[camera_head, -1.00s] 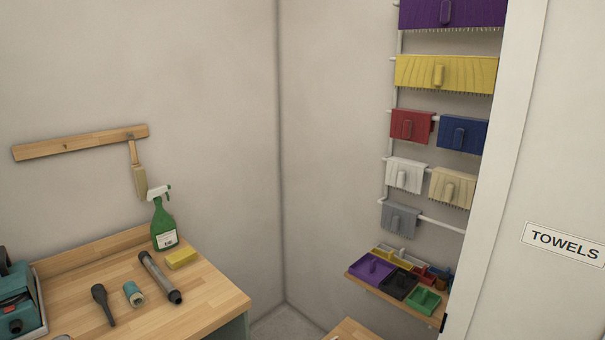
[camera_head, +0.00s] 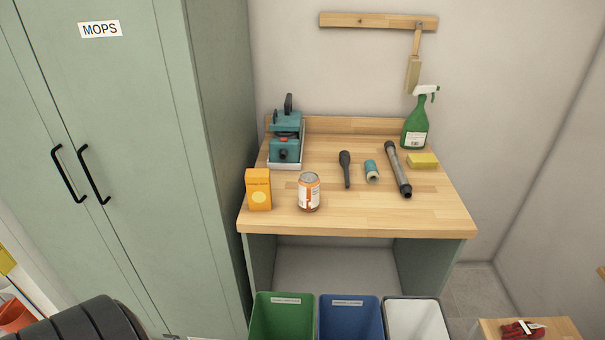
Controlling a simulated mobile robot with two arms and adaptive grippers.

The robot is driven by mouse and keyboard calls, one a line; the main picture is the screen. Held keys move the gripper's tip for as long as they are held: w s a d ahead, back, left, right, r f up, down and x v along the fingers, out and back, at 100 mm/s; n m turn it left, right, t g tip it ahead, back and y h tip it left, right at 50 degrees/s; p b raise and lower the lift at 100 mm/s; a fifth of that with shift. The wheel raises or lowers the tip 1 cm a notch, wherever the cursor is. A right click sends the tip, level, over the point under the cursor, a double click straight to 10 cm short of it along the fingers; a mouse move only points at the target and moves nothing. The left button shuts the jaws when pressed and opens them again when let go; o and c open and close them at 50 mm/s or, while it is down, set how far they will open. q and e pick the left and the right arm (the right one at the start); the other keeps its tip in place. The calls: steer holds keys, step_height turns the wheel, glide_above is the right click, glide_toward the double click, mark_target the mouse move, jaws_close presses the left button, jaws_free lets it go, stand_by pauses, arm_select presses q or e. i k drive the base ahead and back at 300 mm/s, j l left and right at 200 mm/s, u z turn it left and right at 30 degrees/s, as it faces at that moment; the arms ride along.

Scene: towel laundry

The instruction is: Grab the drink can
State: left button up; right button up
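The drink can (camera_head: 308,193) is orange and white with a silver top. It stands upright near the front edge of the wooden table (camera_head: 420,214), left of the middle. An orange carton (camera_head: 258,190) stands just left of it, apart from it. Neither of my grippers shows in the head view, and nothing is touching the can.
On the table are a teal machine (camera_head: 286,140), a dark tool (camera_head: 345,169), a teal roll (camera_head: 371,171), a grey tube (camera_head: 398,170), a yellow sponge (camera_head: 423,160) and a green spray bottle (camera_head: 415,122). Green (camera_head: 282,322), blue (camera_head: 350,320) and white (camera_head: 416,322) bins stand in front. A mop cabinet (camera_head: 110,130) is left.

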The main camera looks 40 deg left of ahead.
mark_target(309, 183)
steer(key=u, duration=1.2)
steer(key=k+j+u, duration=0.1)
steer(key=u, duration=0.25)
steer(key=k+j+u, duration=0.1)
steer(key=u, duration=0.25)
steer(key=k+j+u, duration=0.15)
steer(key=u, duration=0.2)
